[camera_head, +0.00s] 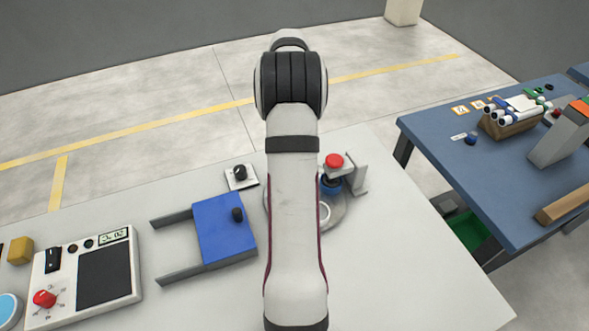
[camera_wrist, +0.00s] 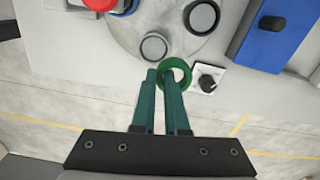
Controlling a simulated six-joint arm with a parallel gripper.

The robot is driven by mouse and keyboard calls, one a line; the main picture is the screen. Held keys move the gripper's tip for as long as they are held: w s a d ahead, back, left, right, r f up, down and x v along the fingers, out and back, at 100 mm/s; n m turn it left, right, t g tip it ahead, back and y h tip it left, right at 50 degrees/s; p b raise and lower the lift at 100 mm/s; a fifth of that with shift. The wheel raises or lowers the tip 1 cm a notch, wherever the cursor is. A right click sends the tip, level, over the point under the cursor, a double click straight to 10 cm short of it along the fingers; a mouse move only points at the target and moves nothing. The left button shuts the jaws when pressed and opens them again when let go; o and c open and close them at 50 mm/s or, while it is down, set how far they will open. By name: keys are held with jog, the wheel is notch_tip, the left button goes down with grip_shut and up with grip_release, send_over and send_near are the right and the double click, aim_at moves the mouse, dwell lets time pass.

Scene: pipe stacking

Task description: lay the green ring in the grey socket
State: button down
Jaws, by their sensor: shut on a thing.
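My gripper (camera_wrist: 161,75) has its two dark green fingers close together at the green ring (camera_wrist: 184,82). It is shut on the ring's near-left wall, with the rest of the ring sticking out to the right. In the wrist view, a round grey cup (camera_wrist: 153,47) on a grey disc (camera_wrist: 128,32) lies just beyond the fingertips. A second grey cup (camera_wrist: 202,17) is farther up and to the right. I cannot tell which is the grey socket. In the head view my arm hides the gripper, the ring and part of the disc (camera_head: 340,216).
A red button (camera_head: 334,161) on a grey bracket stands by the disc. A black knob on a white plate (camera_head: 240,177) is close to the ring in the wrist view. A blue block (camera_head: 224,225) and a meter (camera_head: 84,275) lie left. The table's right front is clear.

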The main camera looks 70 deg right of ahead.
jog(key=shift+m, duration=0.8)
jog(key=f, duration=0.3)
jog(key=s+d+f, duration=0.1)
jog(key=f, duration=0.2)
jog(key=s+d+f, duration=0.1)
jog(key=f, duration=0.2)
jog(key=shift+s+f, duration=0.15)
jog(key=shift+f, duration=0.25)
jog(key=shift+f, duration=0.1)
